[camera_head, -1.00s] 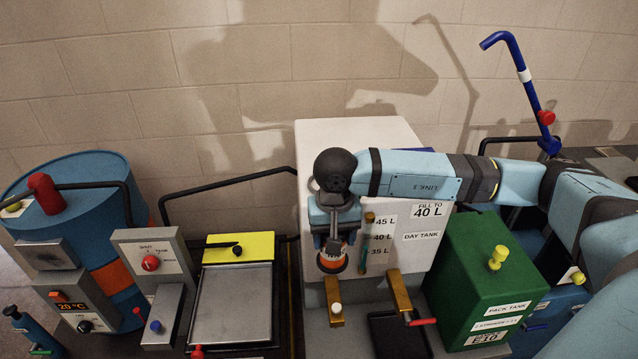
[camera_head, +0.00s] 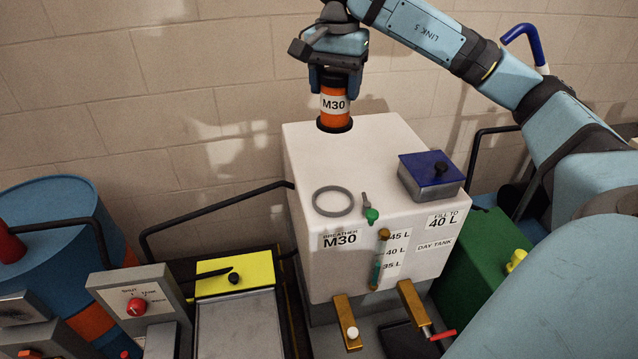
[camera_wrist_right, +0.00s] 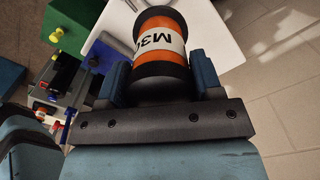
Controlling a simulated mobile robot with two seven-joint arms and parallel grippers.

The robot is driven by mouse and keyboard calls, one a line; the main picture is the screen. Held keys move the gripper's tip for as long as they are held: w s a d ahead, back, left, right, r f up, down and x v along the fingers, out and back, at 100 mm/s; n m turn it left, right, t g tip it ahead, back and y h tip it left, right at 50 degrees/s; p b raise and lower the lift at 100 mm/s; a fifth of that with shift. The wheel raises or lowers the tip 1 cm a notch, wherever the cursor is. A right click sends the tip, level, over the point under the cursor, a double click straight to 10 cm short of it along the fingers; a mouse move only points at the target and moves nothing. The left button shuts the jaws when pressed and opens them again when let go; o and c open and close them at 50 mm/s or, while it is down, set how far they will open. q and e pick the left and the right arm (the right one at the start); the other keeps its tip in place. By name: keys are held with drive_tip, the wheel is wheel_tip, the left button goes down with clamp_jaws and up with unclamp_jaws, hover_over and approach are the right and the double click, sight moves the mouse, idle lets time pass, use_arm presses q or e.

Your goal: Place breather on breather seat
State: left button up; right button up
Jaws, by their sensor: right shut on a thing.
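The breather (camera_head: 334,106) is an orange cylinder with a white M30 label and a black base. My right gripper (camera_head: 335,82) is shut on its upper part and holds it upright near the back of the white day tank's top (camera_head: 300,145). I cannot tell whether its base touches the tank. The right wrist view also shows the breather (camera_wrist_right: 160,40) between the fingers (camera_wrist_right: 160,82). The breather seat (camera_head: 333,201) is a grey ring on the tank top at the front left, above the BREATHER M30 label. It is empty. My left gripper is not in view.
A green-handled valve (camera_head: 371,214) stands right beside the seat. A blue-lidded box (camera_head: 431,174) sits on the tank top at the right. A sight gauge (camera_head: 379,262) and brass taps (camera_head: 346,322) are on the tank front. A black pipe rail (camera_head: 215,205) runs left of the tank.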

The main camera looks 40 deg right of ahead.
sight(337, 116)
drive_tip(key=f, duration=0.2)
drive_tip(key=f+b, duration=0.1)
drive_tip(key=f, duration=0.3)
drive_tip(key=shift+s, duration=0.4)
wheel_tip(337, 116, down, 14)
drive_tip(key=shift+w+r+p, duration=0.1)
drive_tip(key=shift+r+p, duration=0.1)
drive_tip(key=shift+p, duration=0.45)
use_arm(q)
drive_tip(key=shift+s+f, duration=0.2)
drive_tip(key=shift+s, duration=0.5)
use_arm(e)
drive_tip(key=shift+f, duration=0.2)
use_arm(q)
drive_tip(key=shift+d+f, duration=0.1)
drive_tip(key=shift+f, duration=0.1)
use_arm(e)
drive_tip(key=o, duration=1)
drive_tip(key=shift+o, duration=0.2)
